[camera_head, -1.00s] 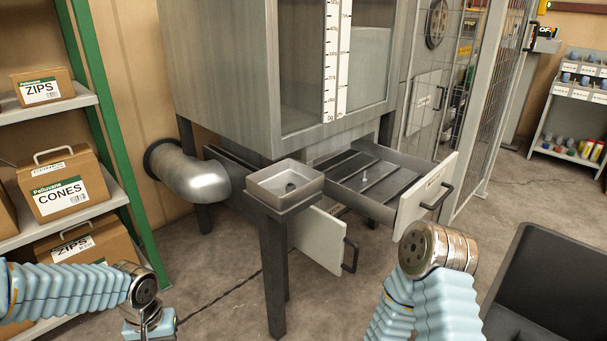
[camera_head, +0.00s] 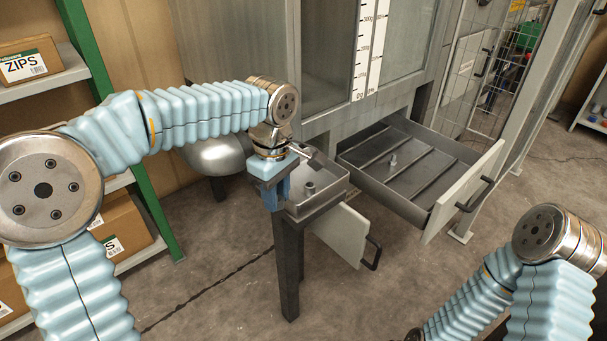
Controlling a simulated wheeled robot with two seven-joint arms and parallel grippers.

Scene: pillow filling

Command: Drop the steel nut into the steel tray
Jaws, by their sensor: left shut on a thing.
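The steel tray (camera_head: 335,197) is a shallow square metal tray on a dark post in front of the cabinet. A small grey metal piece (camera_head: 309,188) stands on its floor; I cannot tell its exact shape. My left gripper (camera_head: 277,200) points down at the tray's left side, covering that side. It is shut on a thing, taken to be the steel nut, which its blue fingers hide. I cannot tell whether the fingers touch the tray. My right arm shows at the lower right, but its gripper is not clearly seen.
An open drawer (camera_head: 432,190) with divided compartments is just right of the tray, holding a small pale thing (camera_head: 393,160). The cabinet (camera_head: 325,120) rises behind. A shelf with boxes (camera_head: 118,232) is at left.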

